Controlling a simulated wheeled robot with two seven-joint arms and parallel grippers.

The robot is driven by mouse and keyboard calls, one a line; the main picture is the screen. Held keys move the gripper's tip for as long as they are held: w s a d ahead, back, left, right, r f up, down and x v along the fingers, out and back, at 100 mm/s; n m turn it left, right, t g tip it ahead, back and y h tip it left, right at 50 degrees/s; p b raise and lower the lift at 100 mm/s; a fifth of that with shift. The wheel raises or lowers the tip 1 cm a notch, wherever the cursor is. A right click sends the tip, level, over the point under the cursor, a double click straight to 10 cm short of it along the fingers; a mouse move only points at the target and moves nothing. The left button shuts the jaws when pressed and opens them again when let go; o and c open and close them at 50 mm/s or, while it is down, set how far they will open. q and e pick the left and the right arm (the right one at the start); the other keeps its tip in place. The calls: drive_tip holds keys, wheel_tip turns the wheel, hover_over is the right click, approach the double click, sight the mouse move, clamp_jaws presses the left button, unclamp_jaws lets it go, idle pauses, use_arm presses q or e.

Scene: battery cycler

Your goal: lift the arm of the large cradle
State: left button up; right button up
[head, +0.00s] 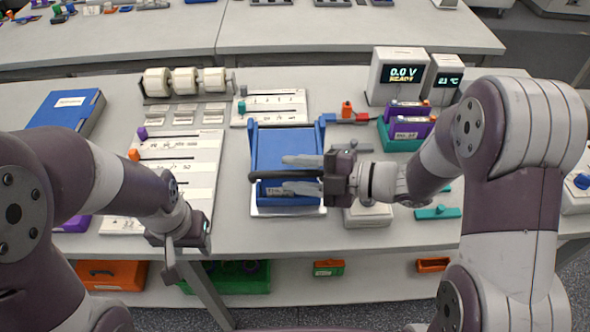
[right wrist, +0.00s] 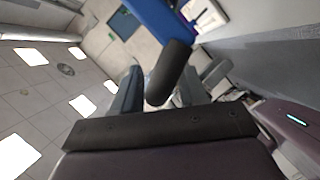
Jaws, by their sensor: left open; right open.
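The large cradle (head: 258,148) is a blue frame on a pale base at the middle of the table. A black bar (head: 262,176) runs across its front; it looks like the handle of the cradle's arm. My right gripper (head: 290,174) is open over the cradle, one finger on each side of the bar. In the right wrist view the black bar (right wrist: 168,72) lies between the spread fingers, with a blue part (right wrist: 160,20) of the cradle beyond. Whether a finger touches the bar I cannot tell. My left gripper (head: 185,248) is open and empty near the front edge, left of the cradle.
A white slider panel (head: 205,160) lies left of the cradle. A rack with white rolls (head: 185,82) and a smaller slider panel (head: 270,105) stand behind. Display boxes (head: 402,75) and a green tray with purple cells (head: 400,143) stand to the right.

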drive_tip(key=shift+w+a+f, duration=0.1)
drive_tip(key=shift+a, duration=0.15)
